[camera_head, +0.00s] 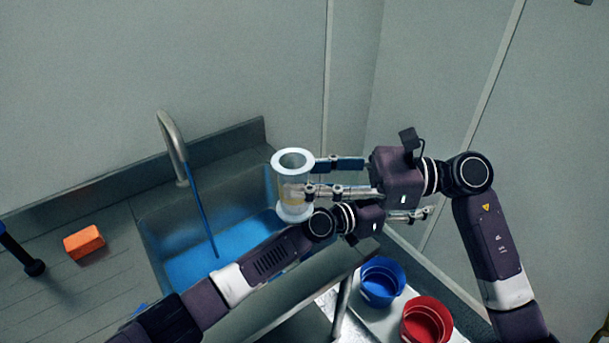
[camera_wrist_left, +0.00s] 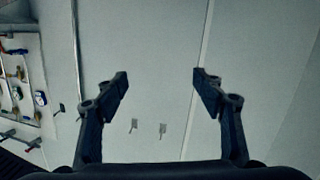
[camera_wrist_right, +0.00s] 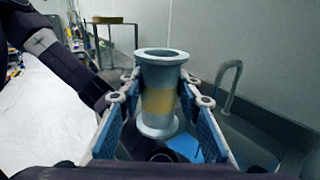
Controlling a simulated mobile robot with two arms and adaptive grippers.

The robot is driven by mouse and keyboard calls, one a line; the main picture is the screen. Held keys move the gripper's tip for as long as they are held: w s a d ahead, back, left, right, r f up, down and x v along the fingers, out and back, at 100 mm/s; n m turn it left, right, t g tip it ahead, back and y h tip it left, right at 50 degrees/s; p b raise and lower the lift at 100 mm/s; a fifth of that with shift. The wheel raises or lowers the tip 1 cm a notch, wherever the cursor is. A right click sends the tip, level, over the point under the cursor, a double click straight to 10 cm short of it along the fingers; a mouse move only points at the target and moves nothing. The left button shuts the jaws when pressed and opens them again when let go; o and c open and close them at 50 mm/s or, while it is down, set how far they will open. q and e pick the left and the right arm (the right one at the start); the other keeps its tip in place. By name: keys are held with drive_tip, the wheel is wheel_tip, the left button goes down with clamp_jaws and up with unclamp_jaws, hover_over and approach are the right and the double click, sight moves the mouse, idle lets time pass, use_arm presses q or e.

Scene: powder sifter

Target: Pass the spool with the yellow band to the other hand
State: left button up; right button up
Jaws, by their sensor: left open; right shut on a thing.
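The pale spool with the yellow band (camera_head: 294,160) is upright in the head view, above the sink. Its flanges and yellow band show clearly in the right wrist view (camera_wrist_right: 158,103). My right gripper (camera_head: 318,178) comes from the right and is shut on the spool, with one finger on each side. My left gripper (camera_head: 428,213) is open and empty. It lies just below my right gripper in the head view, its fingers pointing right, away from the spool. The left wrist view shows only wall between its spread fingers (camera_wrist_left: 160,80).
The sink (camera_head: 165,225) with blue in its basin and a tall faucet (camera_head: 172,140) lies behind and left of the spool. An orange block (camera_head: 84,242) lies on the drainboard. My arms are close together.

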use_arm(q)
drive_tip(key=s+d+f+n+g+y, duration=0.1)
drive_tip(key=s+d+f+n+g, duration=0.2)
drive_tip(key=s+f, duration=0.4)
drive_tip(key=s+a+f+n+y, duration=0.2)
drive_tip(key=s+f+n, duration=0.1)
drive_tip(key=f+n, duration=0.3)
drive_tip(key=s+a+f+n+y, duration=0.25)
drive_tip(key=f+n, duration=0.25)
drive_tip(key=f, duration=0.3)
drive_tip(key=s+a+f+t+y, duration=0.15)
drive_tip(key=s+a+f, duration=0.35)
drive_tip(key=a+f, duration=0.75)
drive_tip(key=s+a+f+y, duration=0.3)
drive_tip(key=s+a+f, duration=0.2)
drive_tip(key=a+f, duration=0.8)
drive_tip(key=s+a+f+m+g+y, duration=0.1)
drive_tip(key=s+a+f, duration=0.3)
drive_tip(key=s+a, duration=0.3)
drive_tip(key=s+a+f+m+g+y, duration=0.1)
drive_tip(key=s+a+f, duration=0.3)
drive_tip(key=s+a, duration=0.4)
drive_tip(key=s+a+f+m+g+y, duration=0.2)
drive_tip(key=s+a+f, duration=0.3)
drive_tip(key=s, duration=0.8)
drive_tip(key=a+y, duration=0.1)
drive_tip(key=a, duration=0.2)
drive_tip(key=shift+s+a+m, duration=0.15)
drive_tip(key=shift+s+m, duration=0.2)
drive_tip(key=shift+m, duration=0.05)
